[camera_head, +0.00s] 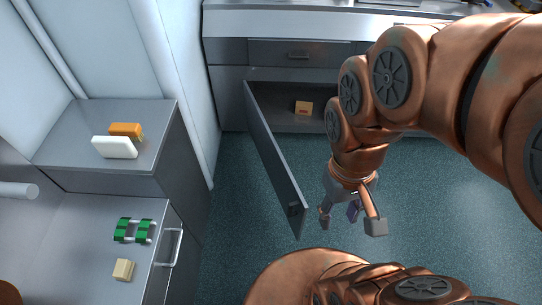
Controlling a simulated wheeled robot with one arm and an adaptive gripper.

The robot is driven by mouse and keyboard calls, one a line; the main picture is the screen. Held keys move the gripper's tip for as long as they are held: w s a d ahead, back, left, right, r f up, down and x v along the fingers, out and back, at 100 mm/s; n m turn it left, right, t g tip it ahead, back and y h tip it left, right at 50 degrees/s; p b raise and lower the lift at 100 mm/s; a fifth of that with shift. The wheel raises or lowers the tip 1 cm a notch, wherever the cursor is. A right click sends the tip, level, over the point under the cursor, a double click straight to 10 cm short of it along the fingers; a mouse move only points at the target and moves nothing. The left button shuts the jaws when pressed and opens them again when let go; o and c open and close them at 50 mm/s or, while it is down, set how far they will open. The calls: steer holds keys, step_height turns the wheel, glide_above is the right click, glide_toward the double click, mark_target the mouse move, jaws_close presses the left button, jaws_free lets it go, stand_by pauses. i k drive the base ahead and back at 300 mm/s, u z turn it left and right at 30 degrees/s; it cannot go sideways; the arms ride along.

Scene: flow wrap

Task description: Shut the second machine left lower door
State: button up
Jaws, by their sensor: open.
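The lower left door (273,160) of the machine stands swung wide open toward me, hinged at its left side. Its dark handle (293,209) is near the free end. The open compartment (285,118) behind it shows a small tan box (304,108) inside. My gripper (350,220) is open and empty, just right of the door's free end and pointing down. It appears apart from the door, though the exact depth gap is hard to tell. My arm hides the right part of the cabinet.
A closed drawer (299,54) sits above the compartment. At left, a grey block (150,160) holds an orange and a white item. An open drawer (170,215) at lower left holds green pieces (133,230) and a beige block (123,270). Blue-green floor (235,215) is clear around the door.

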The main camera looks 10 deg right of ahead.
mark_target(295, 207)
steer(key=u, duration=0.95)
steer(key=k, duration=1.25)
steer(key=u, duration=0.7)
steer(key=i, duration=1.35)
steer(key=u, duration=0.05)
